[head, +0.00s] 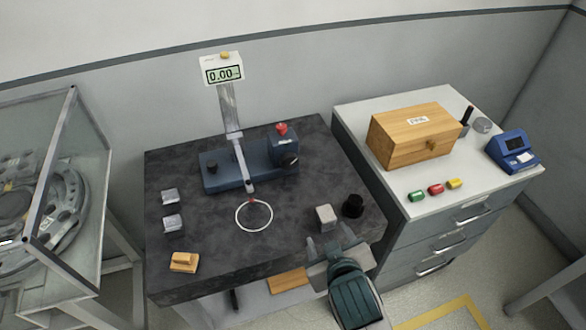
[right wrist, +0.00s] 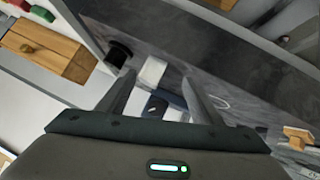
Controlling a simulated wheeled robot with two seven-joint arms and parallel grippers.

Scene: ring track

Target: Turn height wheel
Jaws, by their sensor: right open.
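The height gauge has a blue base (head: 225,175) on the dark stone table, an upright grey column (head: 230,110) and a display (head: 222,73) reading 0.00. A dark round wheel (head: 290,160) is on the front of the base's right-hand block, below a red knob (head: 282,129). A small black knob (head: 212,167) sits at the base's left end. My right gripper (head: 338,248) is open and empty near the table's front right corner, well apart from the wheel. Its two fingers (right wrist: 160,90) show spread in the right wrist view. My left gripper is not in view.
A grey block (head: 325,217) and a black cylinder (head: 353,206) stand just beyond my right gripper. A white ring (head: 254,216) lies mid-table. Metal blocks (head: 173,223) and a wooden piece (head: 184,262) are at left. A drawer cabinet (head: 365,110) with a wooden box (head: 410,140) stands right.

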